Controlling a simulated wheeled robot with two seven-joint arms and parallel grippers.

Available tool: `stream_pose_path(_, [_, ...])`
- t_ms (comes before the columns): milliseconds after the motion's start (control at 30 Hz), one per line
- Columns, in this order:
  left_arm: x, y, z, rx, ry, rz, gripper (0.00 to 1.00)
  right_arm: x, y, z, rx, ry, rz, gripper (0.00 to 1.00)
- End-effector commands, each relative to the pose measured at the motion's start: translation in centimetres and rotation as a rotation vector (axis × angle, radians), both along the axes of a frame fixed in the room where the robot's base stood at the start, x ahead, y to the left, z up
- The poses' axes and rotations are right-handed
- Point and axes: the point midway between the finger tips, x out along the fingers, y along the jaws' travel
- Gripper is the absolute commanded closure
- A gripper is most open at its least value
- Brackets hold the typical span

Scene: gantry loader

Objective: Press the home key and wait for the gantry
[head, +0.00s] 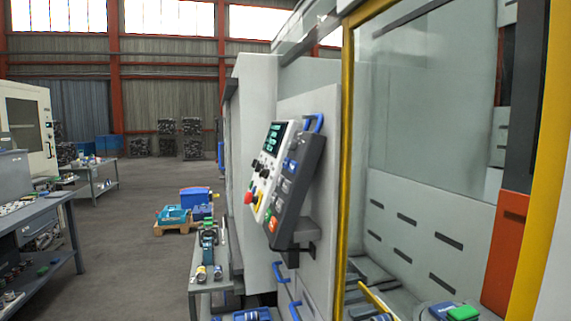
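A control panel (268,172) is mounted on the side of the grey machine, seen at a steep angle right of the middle. Its light face has a lit screen (273,138), small knobs and a red knob (249,196). A dark key strip (296,186) beside it carries a blue key (290,166), grey keys, a green key (267,215) and an orange key (272,225). The labels are too small to read, so I cannot tell which is the home key. I cannot make out the gantry for certain. Neither of my grippers is in view.
A yellow-framed glass enclosure (425,120) fills the right side. A small bench (212,284) with tools and cans stands left of the panel. A workbench (35,207) stands at the far left. Blue boxes on a pallet (175,228) lie behind. The floor (125,260) between is clear.

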Motion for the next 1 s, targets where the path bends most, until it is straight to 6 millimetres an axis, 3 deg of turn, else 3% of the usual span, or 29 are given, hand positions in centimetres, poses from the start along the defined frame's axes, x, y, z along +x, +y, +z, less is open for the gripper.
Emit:
stream_pose_path(267, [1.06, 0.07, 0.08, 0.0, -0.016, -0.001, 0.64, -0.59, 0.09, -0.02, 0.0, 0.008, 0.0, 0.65])
stream_pose_path(533, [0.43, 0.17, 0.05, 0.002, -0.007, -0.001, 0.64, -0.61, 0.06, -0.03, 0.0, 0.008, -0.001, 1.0])
stream_pose_path(1000, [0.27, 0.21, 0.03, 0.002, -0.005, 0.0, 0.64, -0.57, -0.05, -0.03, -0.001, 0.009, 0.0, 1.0])
